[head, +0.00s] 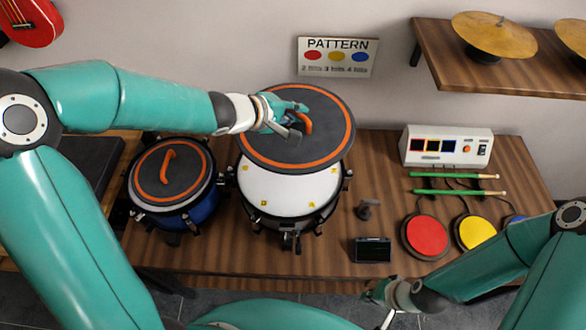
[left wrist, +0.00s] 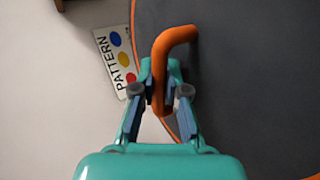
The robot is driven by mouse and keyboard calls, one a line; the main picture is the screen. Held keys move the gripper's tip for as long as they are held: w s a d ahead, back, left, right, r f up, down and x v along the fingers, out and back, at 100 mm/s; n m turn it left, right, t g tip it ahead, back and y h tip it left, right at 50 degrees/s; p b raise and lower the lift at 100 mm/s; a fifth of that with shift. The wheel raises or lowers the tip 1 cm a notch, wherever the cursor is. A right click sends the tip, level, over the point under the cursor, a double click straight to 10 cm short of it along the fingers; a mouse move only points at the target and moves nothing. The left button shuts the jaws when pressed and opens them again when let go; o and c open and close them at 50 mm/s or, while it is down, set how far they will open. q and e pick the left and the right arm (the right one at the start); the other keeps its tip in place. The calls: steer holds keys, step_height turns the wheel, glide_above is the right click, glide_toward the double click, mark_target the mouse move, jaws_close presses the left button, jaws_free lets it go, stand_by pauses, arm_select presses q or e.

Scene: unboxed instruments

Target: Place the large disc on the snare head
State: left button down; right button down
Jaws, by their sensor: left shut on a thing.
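The large disc (head: 320,140), dark grey with an orange ring and an orange handle (head: 305,121), is over the back part of the snare drum. My left gripper (head: 295,121) is shut on the handle; the left wrist view shows the handle (left wrist: 172,55) between the fingers. The white snare head (head: 285,195) shows in front of the disc, and its back part is hidden. The disc is off-centre toward the back; I cannot tell whether it touches the drum. My right gripper (head: 385,305) is low at the front edge of the table, and its fingers are too unclear to read.
A blue drum (head: 190,212) with a smaller orange-ringed disc (head: 188,181) on it stands left. A small stand (head: 367,208), a black box (head: 372,250), red (head: 427,236) and yellow (head: 475,232) pads, green sticks (head: 455,176) and a white console (head: 446,147) are right.

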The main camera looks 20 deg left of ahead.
arm_select(q)
steer(key=shift+w+a+r, duration=0.15)
steer(key=shift+a+r, duration=0.15)
steer(key=shift+a, duration=0.3)
steer(key=shift+f, duration=0.2)
steer(key=b, duration=0.7)
glide_above(290, 186)
steer(key=w+a, duration=0.2)
steer(key=w, duration=0.4)
steer(key=f, duration=1.4)
steer(key=shift+s+d+f, duration=0.2)
steer(key=shift+d, duration=0.05)
steer(key=shift+f+b, duration=0.35)
steer(key=shift+f, duration=2.25)
steer(key=c, duration=1.2)
jaws_free()
